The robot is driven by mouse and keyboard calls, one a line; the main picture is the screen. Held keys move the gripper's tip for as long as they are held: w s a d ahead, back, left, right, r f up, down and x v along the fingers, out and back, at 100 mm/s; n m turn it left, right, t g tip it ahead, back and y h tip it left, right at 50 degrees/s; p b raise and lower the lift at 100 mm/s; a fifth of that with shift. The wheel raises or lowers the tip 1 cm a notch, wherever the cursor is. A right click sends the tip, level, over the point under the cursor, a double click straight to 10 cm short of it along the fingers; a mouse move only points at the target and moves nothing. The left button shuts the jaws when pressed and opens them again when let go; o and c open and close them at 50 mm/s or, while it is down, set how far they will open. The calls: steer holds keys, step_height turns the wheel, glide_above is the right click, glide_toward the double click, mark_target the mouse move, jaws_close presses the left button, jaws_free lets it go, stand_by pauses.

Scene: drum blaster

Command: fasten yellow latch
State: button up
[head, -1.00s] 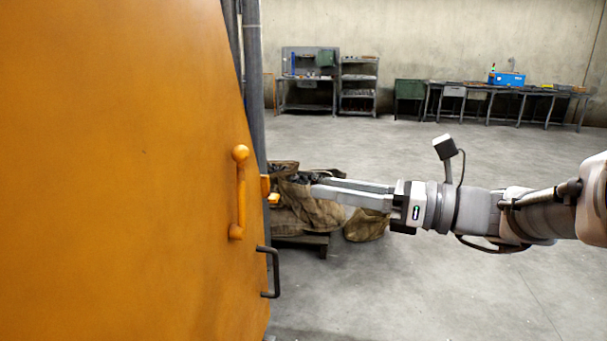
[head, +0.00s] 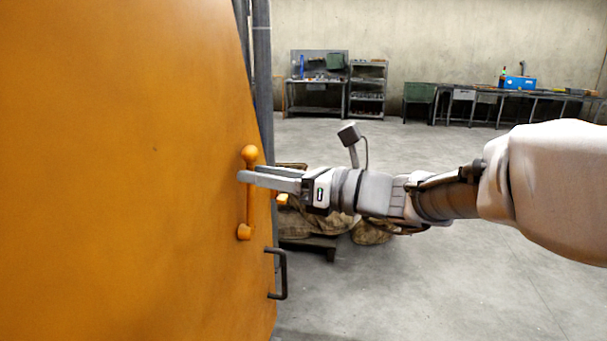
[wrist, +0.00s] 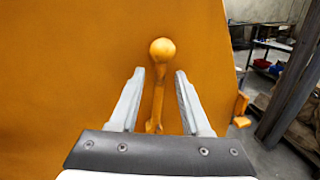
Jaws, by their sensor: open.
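The yellow latch (head: 249,200) is an upright lever with a round ball at its top, on the face of a large orange panel (head: 120,170). In the head view my gripper (head: 243,177) reaches in from the right, its fingers across the lever just below the ball. In the wrist view the latch (wrist: 161,55) stands between the two spread fingers of my gripper (wrist: 160,75), with the ball beyond the tips. The fingers are open, with a gap to the lever on each side. The fingers hide part of the lever in the head view.
A black handle (head: 278,273) sits on the panel edge below the latch. A small yellow catch (head: 283,199) sticks out at the edge behind my gripper. Brown sacks (head: 325,222) lie on a low pallet behind. Open floor lies to the right; workbenches line the far wall.

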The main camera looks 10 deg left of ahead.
steer(key=shift+c, duration=0.3)
jaws_close()
stand_by(1.1)
